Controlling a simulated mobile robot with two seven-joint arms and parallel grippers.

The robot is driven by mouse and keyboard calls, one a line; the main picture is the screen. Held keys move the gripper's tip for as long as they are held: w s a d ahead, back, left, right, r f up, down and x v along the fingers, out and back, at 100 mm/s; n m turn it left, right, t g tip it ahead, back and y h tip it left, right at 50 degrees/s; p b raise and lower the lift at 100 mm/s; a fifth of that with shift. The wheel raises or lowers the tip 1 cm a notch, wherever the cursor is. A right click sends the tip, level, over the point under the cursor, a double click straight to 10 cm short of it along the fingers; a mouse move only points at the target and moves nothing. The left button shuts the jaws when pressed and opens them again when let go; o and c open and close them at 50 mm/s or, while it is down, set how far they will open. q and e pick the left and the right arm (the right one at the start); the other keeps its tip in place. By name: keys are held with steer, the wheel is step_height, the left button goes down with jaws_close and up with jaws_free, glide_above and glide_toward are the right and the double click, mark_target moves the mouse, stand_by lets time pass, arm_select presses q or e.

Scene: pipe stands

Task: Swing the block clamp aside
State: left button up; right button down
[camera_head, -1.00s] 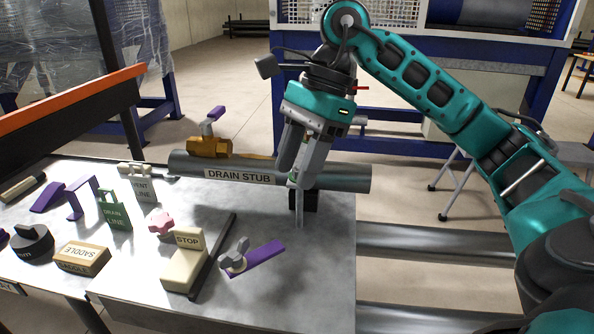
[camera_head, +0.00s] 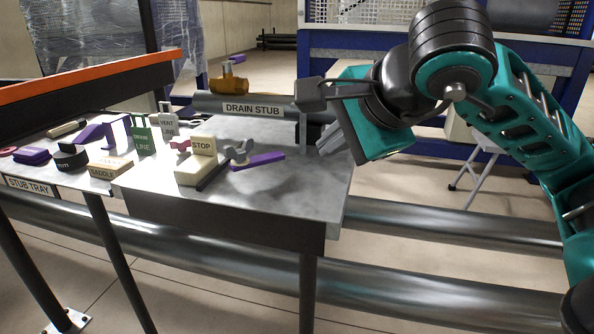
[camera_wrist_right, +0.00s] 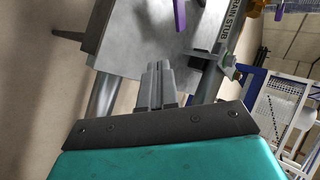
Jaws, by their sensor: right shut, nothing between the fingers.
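A flat purple bar (camera_head: 258,161) with a grey wing knob (camera_head: 238,152) lies on the grey table, right of the cream STOP block (camera_head: 199,160); it looks like the block clamp, though no label says so. The bar's end also shows at the top of the right wrist view (camera_wrist_right: 180,14). My right gripper (camera_wrist_right: 159,66) is shut and empty, its fingers pointing toward the table and apart from the purple bar. My left gripper is out of view.
The DRAIN STUB pipe (camera_head: 223,103) runs along the table's back, with a yellow fitting (camera_head: 229,83) on it. Green (camera_head: 142,140) and cream (camera_head: 168,128) line tags, a SADDLE block (camera_head: 110,167) and purple parts crowd the left. The table's front right is clear.

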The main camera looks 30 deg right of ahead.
mark_target(258, 161)
steer(key=p+x, duration=0.4)
steer(key=p, duration=0.3)
steer(key=shift+w+d+r+p, duration=0.1)
steer(key=shift+w+p, duration=0.2)
steer(key=x, duration=0.5)
steer(key=shift+f+b, duration=0.3)
steer(key=shift+f, duration=0.05)
steer(key=shift+w+d+p, duration=0.1)
steer(key=shift+w+p, duration=0.2)
steer(key=shift+w, duration=0.9)
steer(key=shift+w+d, duration=0.1)
steer(key=shift+w, duration=0.75)
